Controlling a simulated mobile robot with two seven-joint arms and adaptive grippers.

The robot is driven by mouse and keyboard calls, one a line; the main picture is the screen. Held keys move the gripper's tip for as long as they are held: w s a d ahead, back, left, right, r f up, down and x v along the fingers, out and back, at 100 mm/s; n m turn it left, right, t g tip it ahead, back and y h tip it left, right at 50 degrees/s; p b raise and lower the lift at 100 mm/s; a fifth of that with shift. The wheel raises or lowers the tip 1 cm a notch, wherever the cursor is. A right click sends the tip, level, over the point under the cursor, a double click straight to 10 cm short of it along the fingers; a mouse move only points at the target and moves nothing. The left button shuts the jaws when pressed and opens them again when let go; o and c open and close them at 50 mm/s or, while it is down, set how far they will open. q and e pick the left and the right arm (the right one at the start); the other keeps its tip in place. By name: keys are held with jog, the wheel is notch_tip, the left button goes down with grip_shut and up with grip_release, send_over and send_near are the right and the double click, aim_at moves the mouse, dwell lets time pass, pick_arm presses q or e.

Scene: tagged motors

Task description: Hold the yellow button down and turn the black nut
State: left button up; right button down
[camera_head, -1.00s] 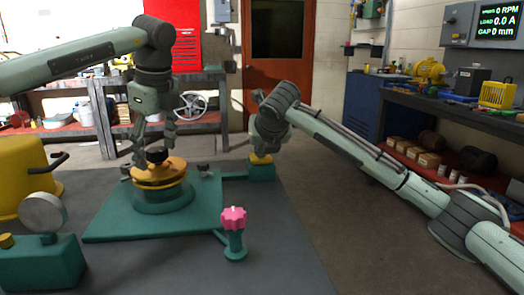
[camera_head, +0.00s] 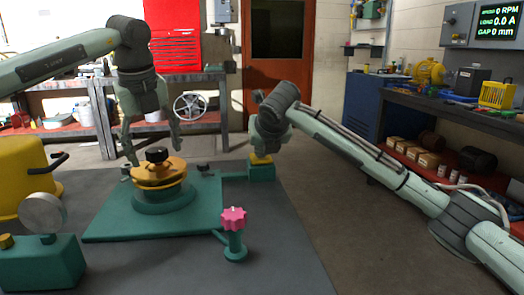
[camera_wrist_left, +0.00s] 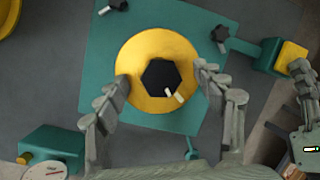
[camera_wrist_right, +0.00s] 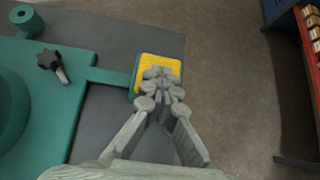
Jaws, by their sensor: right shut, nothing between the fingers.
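The black nut (camera_head: 157,155) sits on top of the yellow round flange (camera_head: 160,175) on the green base. In the left wrist view the black nut (camera_wrist_left: 160,78) shows as a hexagon with a white mark. My left gripper (camera_head: 155,158) is open above the flange, its fingers spread to either side of the nut and apart from it. The yellow button (camera_head: 261,160) is on a green box at the end of an arm of the base. My right gripper (camera_wrist_right: 158,75) is shut and empty, its fingertips over the yellow button (camera_wrist_right: 158,62); contact is hard to judge.
A pink star knob (camera_head: 233,218) stands on a green post in front. A round gauge (camera_head: 43,213) on a green box is at the front left. Small black knobs (camera_wrist_right: 50,60) stand on the base plate. A yellow container (camera_head: 22,175) is at the left.

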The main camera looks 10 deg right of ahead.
pick_arm(q)
jog(key=c, duration=1.1)
pick_arm(e)
jog(key=shift+f, duration=0.15)
pick_arm(q)
jog(key=shift+n, duration=0.8)
jog(key=o, duration=0.5)
jog(key=shift+n+y, duration=0.3)
jog(key=o, duration=0.6)
pick_arm(e)
notch_tip(320, 180, up, 8)
